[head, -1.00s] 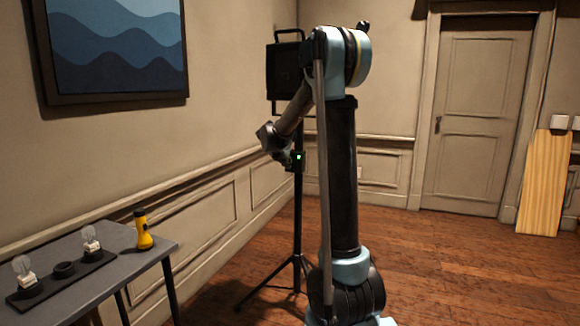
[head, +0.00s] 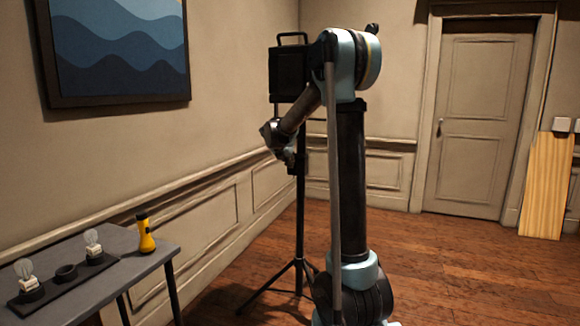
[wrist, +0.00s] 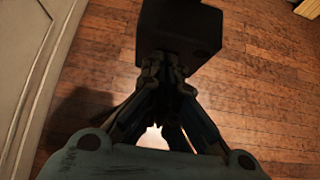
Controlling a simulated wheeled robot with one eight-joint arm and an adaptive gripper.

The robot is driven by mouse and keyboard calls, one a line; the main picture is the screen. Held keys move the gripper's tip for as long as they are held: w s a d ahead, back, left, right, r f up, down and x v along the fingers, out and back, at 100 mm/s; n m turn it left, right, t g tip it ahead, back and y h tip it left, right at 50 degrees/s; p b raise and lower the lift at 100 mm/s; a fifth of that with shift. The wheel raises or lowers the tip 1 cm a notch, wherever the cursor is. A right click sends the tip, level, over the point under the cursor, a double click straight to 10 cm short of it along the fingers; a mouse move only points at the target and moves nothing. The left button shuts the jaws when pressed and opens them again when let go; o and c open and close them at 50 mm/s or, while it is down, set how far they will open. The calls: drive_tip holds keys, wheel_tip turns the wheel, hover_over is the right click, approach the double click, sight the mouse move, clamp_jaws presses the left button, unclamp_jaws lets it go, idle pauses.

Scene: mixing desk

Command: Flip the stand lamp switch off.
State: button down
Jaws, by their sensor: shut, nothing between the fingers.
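The stand lamp (head: 289,70) is a black box-shaped head on a thin pole with tripod legs, standing near the far corner behind my arm. My gripper (head: 290,160) is shut and empty, at the pole about halfway up. In the wrist view, my gripper (wrist: 168,62) has its fingertips together at the lower edge of a dark box (wrist: 182,25), which appears to be the lamp's switch box. Whether they touch it is unclear. The switch itself is too dark or hidden to make out, and no green light shows on the box now.
A grey table (head: 150,268) at the lower left bears a yellow torch (head: 146,238) and a black strip with bulbs (head: 60,280). A wooden board (head: 545,187) leans at the right near the door (head: 480,115). The floor between is clear.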

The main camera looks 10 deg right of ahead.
drive_tip(key=v, duration=1.3)
drive_tip(key=shift+s+f, duration=0.15)
drive_tip(key=s+d+f+m+g, duration=0.1)
drive_tip(key=s+d+f+m, duration=0.3)
drive_tip(key=s, duration=0.4)
drive_tip(key=s+d+f+m+g+y, duration=0.1)
drive_tip(key=s+d+f+m, duration=0.15)
drive_tip(key=s+m, duration=0.35)
drive_tip(key=s+d+f+m+g, duration=0.1)
drive_tip(key=s+d+f+m, duration=0.3)
drive_tip(key=s, duration=0.5)
drive_tip(key=s+f+m+g+y, duration=0.1)
drive_tip(key=s+f+m, duration=0.7)
drive_tip(key=s, duration=0.3)
drive_tip(key=s+f+m+g+y, duration=0.2)
drive_tip(key=s+f+m, duration=0.5)
drive_tip(key=s, duration=0.5)
drive_tip(key=shift+d+f+m+y, duration=0.3)
drive_tip(key=shift+f+m, duration=0.1)
drive_tip(key=shift+m, duration=0.2)
